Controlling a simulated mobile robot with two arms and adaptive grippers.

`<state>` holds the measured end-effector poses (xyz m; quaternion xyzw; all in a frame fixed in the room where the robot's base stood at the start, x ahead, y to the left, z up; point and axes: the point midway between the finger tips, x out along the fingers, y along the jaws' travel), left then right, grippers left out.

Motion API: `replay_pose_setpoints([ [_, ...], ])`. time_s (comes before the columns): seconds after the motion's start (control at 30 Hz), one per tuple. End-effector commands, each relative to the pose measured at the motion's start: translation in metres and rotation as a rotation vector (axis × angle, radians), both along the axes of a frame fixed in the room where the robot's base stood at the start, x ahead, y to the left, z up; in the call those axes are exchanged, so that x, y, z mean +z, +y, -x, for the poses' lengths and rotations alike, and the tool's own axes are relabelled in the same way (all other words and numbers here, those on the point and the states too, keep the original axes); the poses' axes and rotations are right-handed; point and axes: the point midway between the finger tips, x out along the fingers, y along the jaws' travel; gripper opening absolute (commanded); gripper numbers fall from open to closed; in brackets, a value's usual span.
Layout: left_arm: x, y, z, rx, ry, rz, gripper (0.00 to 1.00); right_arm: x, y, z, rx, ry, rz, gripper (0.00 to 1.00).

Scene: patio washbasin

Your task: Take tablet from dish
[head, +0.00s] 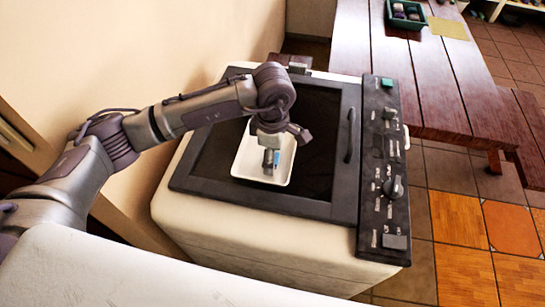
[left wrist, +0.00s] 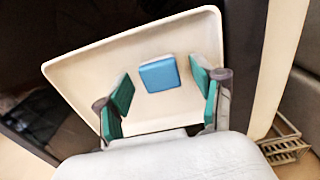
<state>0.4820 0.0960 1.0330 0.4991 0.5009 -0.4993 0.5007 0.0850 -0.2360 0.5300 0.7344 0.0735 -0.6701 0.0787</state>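A white dish (head: 243,170) sits on the dark lid of a white appliance in the head view, and it fills the middle of the left wrist view (left wrist: 80,72). A small blue tablet (left wrist: 160,74) lies in the dish; in the head view only a bit of blue (head: 277,158) shows beside my gripper. My left gripper (head: 270,168) points down over the dish. In the left wrist view its green-padded fingers (left wrist: 163,98) are apart on either side of the tablet, with gaps to it. My right gripper is in neither view.
The appliance (head: 170,205) has a black control panel (head: 384,165) with knobs at its right and a dark handle (head: 350,134). A wooden table (head: 385,60) behind carries a green crate (head: 405,22) and a yellow mat (head: 448,27). A wall stands close at left.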

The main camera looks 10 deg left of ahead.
Motion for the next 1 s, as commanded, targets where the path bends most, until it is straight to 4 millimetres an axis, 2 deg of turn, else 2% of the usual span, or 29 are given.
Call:
replay_pose_setpoints([
  [0.03,0.000,0.000,0.000,0.000,0.000,0.000,0.57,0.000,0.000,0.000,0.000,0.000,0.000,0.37],
  [0.3,0.001,0.000,0.000,0.000,0.000,0.000,0.12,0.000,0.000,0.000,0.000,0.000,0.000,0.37],
  [0.67,0.005,0.000,-0.001,0.001,-0.002,0.000,0.12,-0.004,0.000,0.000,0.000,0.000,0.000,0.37],
  [0.77,0.013,0.000,-0.001,0.000,-0.004,0.002,0.12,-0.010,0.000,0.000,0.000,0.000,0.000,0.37],
  [0.93,0.041,-0.002,-0.001,-0.003,-0.008,0.002,0.12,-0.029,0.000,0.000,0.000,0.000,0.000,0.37],
  [1.0,0.049,-0.021,0.005,-0.009,-0.006,0.004,0.12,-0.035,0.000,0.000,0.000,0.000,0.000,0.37],
])
